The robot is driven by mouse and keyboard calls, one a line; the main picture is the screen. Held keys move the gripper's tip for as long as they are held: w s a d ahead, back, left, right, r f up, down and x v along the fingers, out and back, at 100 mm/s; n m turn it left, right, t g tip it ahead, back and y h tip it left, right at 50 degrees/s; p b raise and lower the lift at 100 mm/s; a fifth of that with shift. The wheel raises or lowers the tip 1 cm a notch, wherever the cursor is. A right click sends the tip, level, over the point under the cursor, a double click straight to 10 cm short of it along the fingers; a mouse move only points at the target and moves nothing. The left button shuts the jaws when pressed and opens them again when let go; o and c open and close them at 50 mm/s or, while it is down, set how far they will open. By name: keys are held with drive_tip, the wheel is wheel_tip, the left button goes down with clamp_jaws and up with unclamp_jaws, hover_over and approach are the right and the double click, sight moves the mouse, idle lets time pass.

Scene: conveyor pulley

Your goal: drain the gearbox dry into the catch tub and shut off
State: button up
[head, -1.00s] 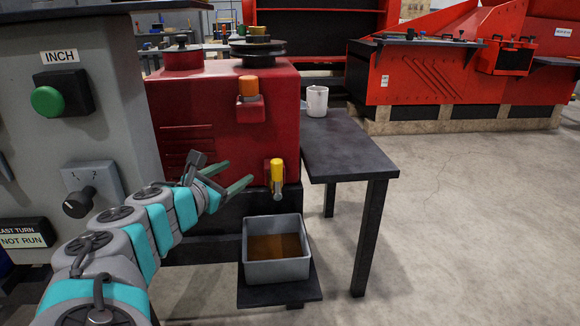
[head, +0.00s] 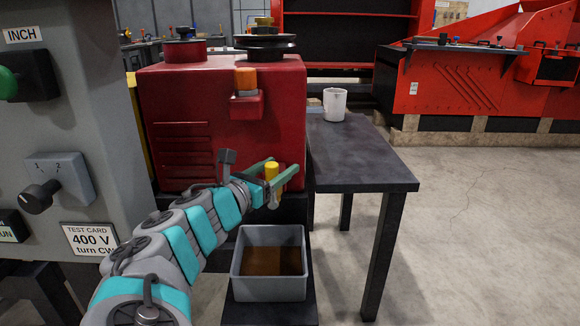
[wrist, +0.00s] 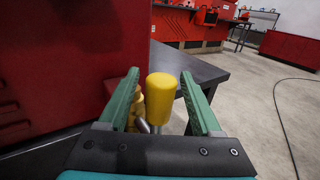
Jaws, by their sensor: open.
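The red gearbox (head: 220,125) stands left of centre in the head view, with a pulley (head: 265,42) on top. Low on its front right is a drain valve with a yellow handle (head: 271,171), upright in the head view. My gripper (head: 278,170) is open with its green fingers on either side of the yellow handle. The wrist view shows the handle (wrist: 160,98) between the two fingers, with a gap to each. The grey catch tub (head: 270,233) sits below the valve and holds brown liquid (head: 275,261). I cannot tell whether liquid is running from the spout.
A dark table (head: 360,155) with a white mug (head: 335,104) stands right of the gearbox. A grey control panel (head: 75,130) with a knob (head: 42,196) and a test card (head: 90,239) is at left. The floor at right is clear.

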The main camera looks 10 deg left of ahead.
drive_tip(key=shift+w+d, duration=0.2)
drive_tip(key=shift+w, duration=0.35)
clamp_jaws()
idle(1.0)
